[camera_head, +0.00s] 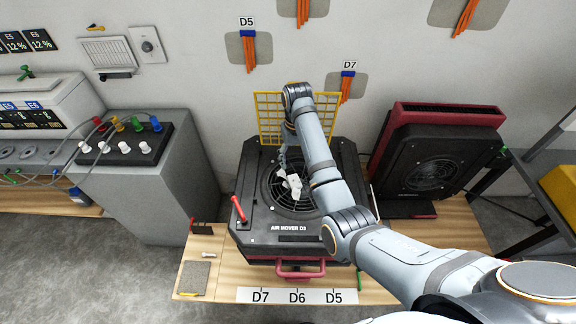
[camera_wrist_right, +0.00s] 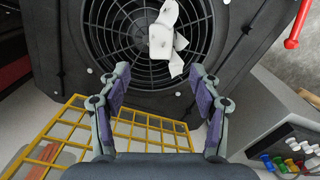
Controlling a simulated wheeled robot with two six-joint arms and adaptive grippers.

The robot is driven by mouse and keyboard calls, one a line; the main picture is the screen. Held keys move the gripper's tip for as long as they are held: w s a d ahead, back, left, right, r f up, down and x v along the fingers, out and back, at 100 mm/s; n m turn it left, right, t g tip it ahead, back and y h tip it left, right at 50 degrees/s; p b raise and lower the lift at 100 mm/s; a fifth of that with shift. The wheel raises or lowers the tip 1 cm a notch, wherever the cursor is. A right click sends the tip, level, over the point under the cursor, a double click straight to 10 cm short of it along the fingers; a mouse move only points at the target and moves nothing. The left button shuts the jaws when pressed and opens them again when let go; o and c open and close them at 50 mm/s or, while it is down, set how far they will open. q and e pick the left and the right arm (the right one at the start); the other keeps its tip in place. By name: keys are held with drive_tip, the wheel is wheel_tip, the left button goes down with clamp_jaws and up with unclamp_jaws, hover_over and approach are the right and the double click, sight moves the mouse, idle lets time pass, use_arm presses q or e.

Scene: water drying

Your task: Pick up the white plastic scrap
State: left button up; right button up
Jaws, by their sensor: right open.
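The white plastic scrap (camera_head: 292,187) is a crumpled strip lying on the round fan grille of the black air mover (camera_head: 262,225). In the right wrist view the scrap (camera_wrist_right: 162,40) shows ahead of the fingertips, with a loose flap at its lower right. My right gripper (camera_wrist_right: 160,80) is open and empty there, its purple-padded fingers spread over the grille and apart from the scrap. In the head view my right arm reaches over the air mover and partly hides the grille. My left gripper is not in view.
A yellow grid (camera_head: 268,108) stands behind the air mover. A red lever (camera_head: 239,209) rises at its left front. A second black-and-red air mover (camera_head: 430,160) stands to the right. A grey cabinet (camera_head: 150,190) with coloured knobs is at left.

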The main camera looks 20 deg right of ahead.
sight(295, 180)
drive_tip(key=shift+s+f+p, duration=0.2)
drive_tip(key=shift+s+f, duration=0.15)
drive_tip(key=shift+f, duration=0.3)
drive_tip(key=shift+s+f+p, duration=0.2)
drive_tip(key=shift+s+f, duration=0.1)
drive_tip(key=shift+f, duration=0.3)
drive_tip(key=shift+w+f, duration=0.2)
drive_tip(key=shift+f, duration=0.3)
drive_tip(key=shift+w+f, duration=0.15)
drive_tip(key=shift+f, duration=0.3)
drive_tip(key=shift+f+p, duration=0.35)
drive_tip(key=shift+f, duration=0.1)
wheel_tip(295, 180, down, 4)
drive_tip(key=shift+r+p, duration=0.1)
drive_tip(key=shift+p, duration=0.2)
drive_tip(key=shift+w+f, duration=0.1)
drive_tip(key=shift+f, duration=0.1)
drive_tip(key=c, duration=0.7)
drive_tip(key=shift+c, duration=1.2)
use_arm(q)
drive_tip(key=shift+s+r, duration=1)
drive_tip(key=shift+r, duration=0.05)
